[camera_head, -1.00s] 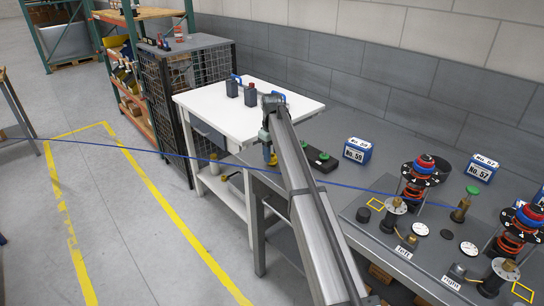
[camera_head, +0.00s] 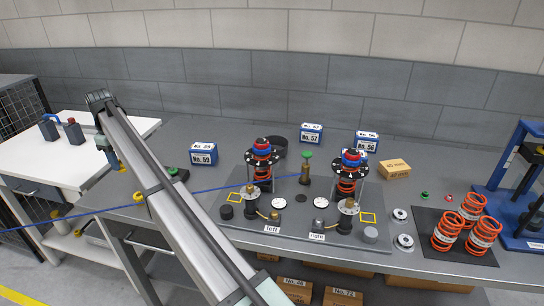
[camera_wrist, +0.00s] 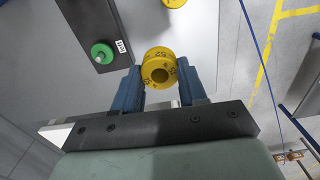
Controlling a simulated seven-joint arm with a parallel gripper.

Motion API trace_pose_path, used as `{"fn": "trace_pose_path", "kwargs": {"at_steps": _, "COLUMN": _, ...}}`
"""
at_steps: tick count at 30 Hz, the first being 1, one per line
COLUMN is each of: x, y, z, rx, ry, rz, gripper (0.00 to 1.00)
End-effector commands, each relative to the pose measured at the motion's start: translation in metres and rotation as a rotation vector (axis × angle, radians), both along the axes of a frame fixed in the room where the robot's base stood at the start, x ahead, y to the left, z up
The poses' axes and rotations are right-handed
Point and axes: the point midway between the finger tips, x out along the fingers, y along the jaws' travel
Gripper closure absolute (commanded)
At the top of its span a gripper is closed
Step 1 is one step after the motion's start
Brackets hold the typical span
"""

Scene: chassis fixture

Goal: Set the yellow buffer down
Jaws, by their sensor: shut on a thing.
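My gripper (camera_wrist: 160,88) is shut on the yellow buffer (camera_wrist: 159,67), a short ring-like cylinder with dark markings and a hole in its end. One blue finger is on each side of it. In the head view the blue fingers of my gripper (camera_head: 108,152) hang at the left end of the grey bench, and the buffer (camera_head: 122,168) shows as a small yellow spot below them. I cannot tell how far it is above the bench. A second yellow piece (camera_wrist: 173,3) is cut off by the wrist view's top edge.
A black plate with a green knob (camera_wrist: 103,54) is close by, left of the buffer in the wrist view. A blue No. 59 box (camera_head: 203,154) stands behind. The fixture board (camera_head: 290,237) is to the right. The white table (camera_head: 45,160) is at left.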

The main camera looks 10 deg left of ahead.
Motion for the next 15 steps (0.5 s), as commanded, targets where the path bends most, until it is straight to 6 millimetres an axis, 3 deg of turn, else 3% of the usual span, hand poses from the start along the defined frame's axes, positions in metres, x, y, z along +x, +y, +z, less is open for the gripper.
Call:
{"fn": "trace_pose_path", "kwargs": {"at_steps": 3, "x": 0.043, "y": -0.030, "z": 0.000, "rx": 0.000, "ry": -0.001, "rz": -0.052, "gripper": 0.88}}
{"fn": "trace_pose_path", "kwargs": {"at_steps": 15, "x": 0.172, "y": -0.150, "z": 0.002, "rx": 0.002, "ry": -0.002, "rz": -0.229, "gripper": 0.88}}
